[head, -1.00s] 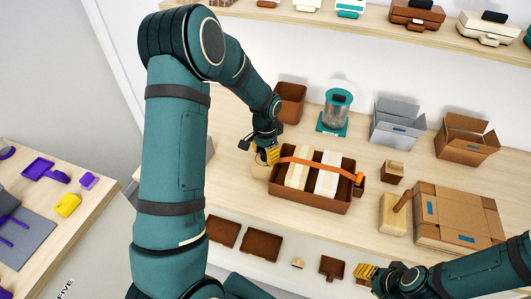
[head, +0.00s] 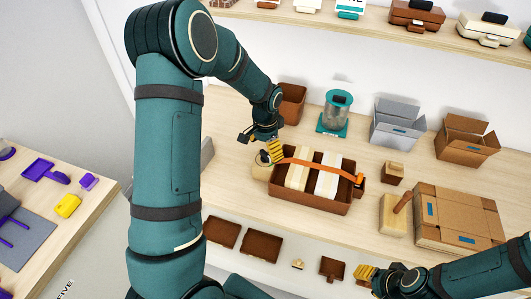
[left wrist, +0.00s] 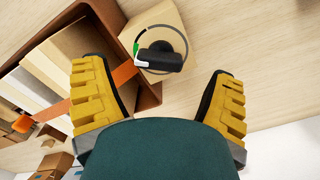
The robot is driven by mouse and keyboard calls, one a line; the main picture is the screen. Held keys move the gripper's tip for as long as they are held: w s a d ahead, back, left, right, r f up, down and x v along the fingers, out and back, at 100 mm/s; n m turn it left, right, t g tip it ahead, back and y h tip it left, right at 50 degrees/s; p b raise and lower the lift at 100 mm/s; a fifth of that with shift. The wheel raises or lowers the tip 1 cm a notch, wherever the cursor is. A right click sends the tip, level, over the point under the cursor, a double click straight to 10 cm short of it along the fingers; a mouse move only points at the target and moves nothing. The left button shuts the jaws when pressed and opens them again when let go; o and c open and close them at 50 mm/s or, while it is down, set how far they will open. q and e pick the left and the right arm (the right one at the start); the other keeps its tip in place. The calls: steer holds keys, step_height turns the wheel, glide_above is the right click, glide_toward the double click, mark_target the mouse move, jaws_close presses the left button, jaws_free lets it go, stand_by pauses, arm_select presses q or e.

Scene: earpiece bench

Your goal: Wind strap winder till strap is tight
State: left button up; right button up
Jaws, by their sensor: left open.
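The strap winder (head: 261,170) is a beige block at the left end of the brown crate (head: 312,204). In the left wrist view the winder (left wrist: 172,20) carries a dark bar-shaped knob (left wrist: 160,58) inside a thin ring, with green and white marks at its left. The orange strap (head: 318,166) runs over pale blocks in the crate towards the winder; it also shows in the left wrist view (left wrist: 124,74). My left gripper (head: 260,146) is open above the winder, its fingers apart with the knob visible beyond them. My right gripper (head: 367,274) is at the lower right, away from the crate.
A glass jar device (head: 337,110) and a brown bin (head: 291,103) stand behind the crate. A grey box (head: 397,124) and cardboard boxes (head: 458,222) are to the right. A wooden block with a brown handle (head: 393,214) is right of the crate. Brown trays (head: 263,246) lie in front.

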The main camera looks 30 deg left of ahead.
mark_target(265, 153)
arm_select(q)
step_height(265, 153, up, 9)
stand_by(0.3)
steer(key=shift+s, duration=0.1)
arm_select(e)
steer(key=shift+s, duration=0.1)
stand_by(0.3)
